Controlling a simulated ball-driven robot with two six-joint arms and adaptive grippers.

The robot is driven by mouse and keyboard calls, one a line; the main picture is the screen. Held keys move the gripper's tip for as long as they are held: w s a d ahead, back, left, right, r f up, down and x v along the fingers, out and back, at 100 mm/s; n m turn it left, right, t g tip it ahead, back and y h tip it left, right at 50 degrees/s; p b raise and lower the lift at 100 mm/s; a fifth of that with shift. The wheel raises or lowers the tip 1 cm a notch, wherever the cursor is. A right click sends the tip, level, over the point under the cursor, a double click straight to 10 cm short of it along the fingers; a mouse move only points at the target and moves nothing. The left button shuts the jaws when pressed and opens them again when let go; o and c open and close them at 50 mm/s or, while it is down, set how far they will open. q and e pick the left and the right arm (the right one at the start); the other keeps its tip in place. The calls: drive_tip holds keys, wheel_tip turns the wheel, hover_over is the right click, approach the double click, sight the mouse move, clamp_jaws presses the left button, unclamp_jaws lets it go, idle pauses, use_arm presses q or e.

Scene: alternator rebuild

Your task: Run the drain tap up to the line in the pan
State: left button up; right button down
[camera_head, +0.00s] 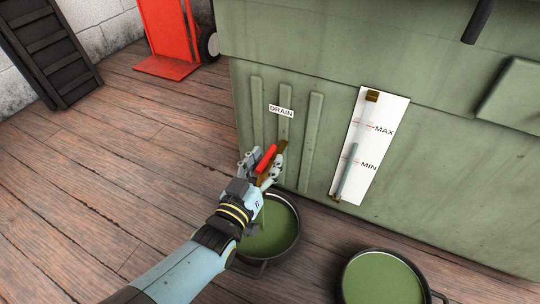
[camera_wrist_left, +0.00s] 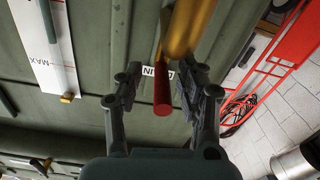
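The drain tap (camera_head: 281,151) is brass with a red lever (camera_head: 266,158), low on the green tank under a DRAIN label. My left gripper (camera_head: 262,164) is at the tap. In the left wrist view its open fingers (camera_wrist_left: 162,84) stand either side of the red lever (camera_wrist_left: 162,98), with gaps visible. The brass body (camera_wrist_left: 189,32) is beyond. A dark-rimmed pan (camera_head: 296,234) stands below the tap, holding green liquid. My gripper and forearm hide part of it. I cannot make out a line in it, nor tell whether liquid runs. My right gripper is not in view.
A second pan of green liquid (camera_head: 382,282) stands to the right. The tank (camera_head: 420,185) carries a white gauge (camera_head: 375,150); its column ends between MIN and MAX. A red hand truck (camera_head: 168,35) and dark steps (camera_head: 50,50) stand behind. The wooden floor at left is clear.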

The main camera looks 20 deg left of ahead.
use_arm(q)
drive_tip(key=s+a, duration=0.1)
drive_tip(key=s, duration=0.8)
drive_tip(key=shift+s, duration=0.4)
drive_tip(key=shift+f, duration=0.1)
